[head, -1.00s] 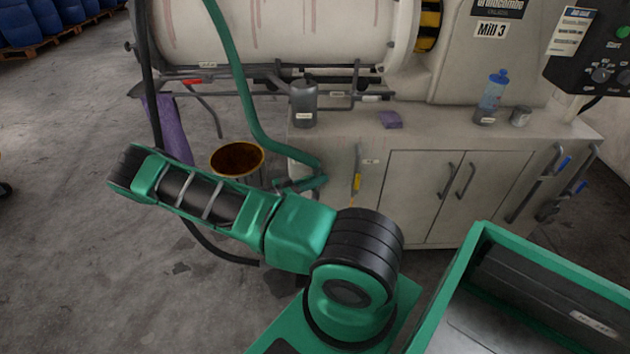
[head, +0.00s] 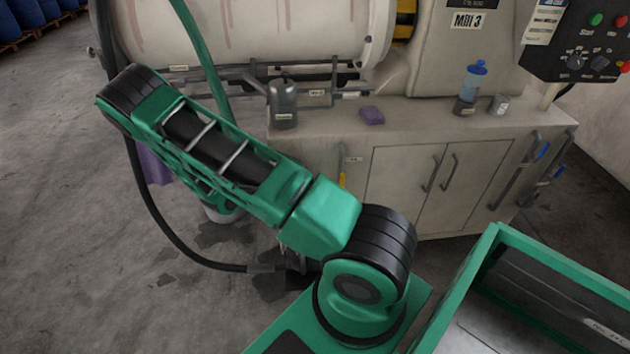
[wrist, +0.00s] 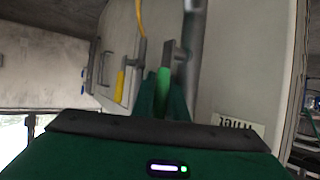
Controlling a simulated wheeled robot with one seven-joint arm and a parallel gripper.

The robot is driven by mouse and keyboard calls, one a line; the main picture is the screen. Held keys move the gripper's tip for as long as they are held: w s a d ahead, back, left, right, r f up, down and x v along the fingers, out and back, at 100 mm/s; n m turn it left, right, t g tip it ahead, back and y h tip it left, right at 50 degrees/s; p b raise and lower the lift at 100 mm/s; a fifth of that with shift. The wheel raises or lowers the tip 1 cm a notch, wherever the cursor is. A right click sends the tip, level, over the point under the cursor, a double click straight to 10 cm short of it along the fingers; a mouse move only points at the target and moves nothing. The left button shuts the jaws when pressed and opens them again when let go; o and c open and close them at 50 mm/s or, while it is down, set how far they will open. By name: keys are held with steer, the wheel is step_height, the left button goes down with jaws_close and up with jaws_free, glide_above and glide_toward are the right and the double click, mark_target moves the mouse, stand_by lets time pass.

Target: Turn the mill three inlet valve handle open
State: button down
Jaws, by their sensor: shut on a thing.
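My gripper (wrist: 163,98) shows in the wrist view, its dark green fingers closed around a bright green valve handle (wrist: 164,80). The handle lies between the fingertips, in front of a grey pipe, and its lower part is hidden by the fingers. An upside-down label (wrist: 238,128), which seems to read Inlet, is on the pale panel to the right. In the head view, my arm hides the gripper and this handle. Mill 3 (head: 290,30) stands behind the arm, with its name sign (head: 466,20) at the top.
A yellow handle (wrist: 120,86) is left of the gripper in the wrist view; it also shows on the cabinet (head: 400,190) in the head view. A grey can (head: 284,105), purple sponge (head: 372,115) and blue-capped bottle (head: 470,85) stand on the cabinet top. A dark hose (head: 190,250) hangs near my arm.

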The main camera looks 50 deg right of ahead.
steer(key=shift+w+d, duration=0.1)
stand_by(0.4)
steer(key=c, duration=1.7)
jaws_free()
steer(key=shift+c, duration=0.2)
steer(key=v, duration=1)
steer(key=shift+a+r, duration=0.25)
steer(key=shift+a, duration=0.05)
